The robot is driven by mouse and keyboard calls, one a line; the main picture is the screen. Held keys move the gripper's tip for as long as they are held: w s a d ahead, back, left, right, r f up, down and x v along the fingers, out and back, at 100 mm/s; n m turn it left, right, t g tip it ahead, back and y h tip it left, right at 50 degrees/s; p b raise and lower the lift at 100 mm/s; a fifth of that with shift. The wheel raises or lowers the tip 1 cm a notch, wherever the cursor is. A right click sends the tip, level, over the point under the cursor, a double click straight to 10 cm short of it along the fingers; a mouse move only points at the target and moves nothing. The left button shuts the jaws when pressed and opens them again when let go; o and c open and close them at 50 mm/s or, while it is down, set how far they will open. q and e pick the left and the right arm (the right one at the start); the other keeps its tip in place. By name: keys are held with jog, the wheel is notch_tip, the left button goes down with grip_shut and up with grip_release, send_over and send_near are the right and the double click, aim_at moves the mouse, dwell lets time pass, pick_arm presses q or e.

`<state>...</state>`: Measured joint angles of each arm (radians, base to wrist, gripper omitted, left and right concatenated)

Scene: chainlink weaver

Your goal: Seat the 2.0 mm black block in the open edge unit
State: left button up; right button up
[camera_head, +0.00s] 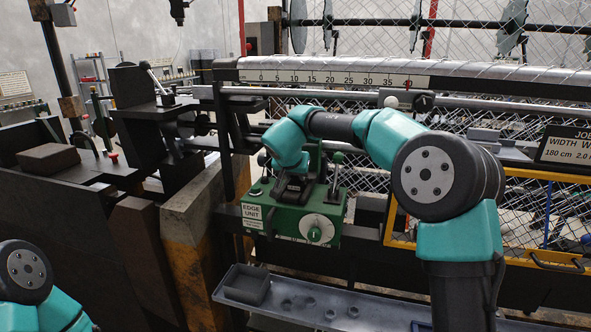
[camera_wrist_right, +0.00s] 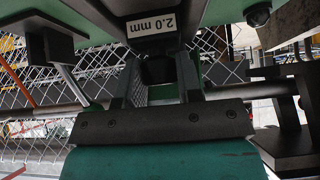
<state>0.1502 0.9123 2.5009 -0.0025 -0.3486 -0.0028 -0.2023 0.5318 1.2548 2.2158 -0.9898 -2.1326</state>
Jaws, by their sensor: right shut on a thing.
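The green edge unit (camera_head: 290,218), with a label and a white dial on its front, stands at the middle left in the head view. My right gripper (camera_head: 292,186) reaches down to its top. In the right wrist view, my right gripper (camera_wrist_right: 160,82) is shut on the dark stem of the black block (camera_wrist_right: 115,8), whose white label reads 2.0 mm upside down. Green surfaces of the edge unit (camera_wrist_right: 50,12) lie on both sides of the block. I cannot tell how deep the block sits, as its underside is hidden. My left gripper is out of view.
A grey tray (camera_head: 330,300) with a small bin and several round parts lies below. Chain-link mesh (camera_head: 530,212) and a long ruled rail (camera_head: 330,78) stand behind.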

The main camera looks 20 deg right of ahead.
jog(key=o, duration=1.1)
jog(key=shift+c, duration=0.2)
jog(key=v, duration=1.7)
jog(key=shift+r, duration=0.2)
jog(key=shift+a+f, duration=0.1)
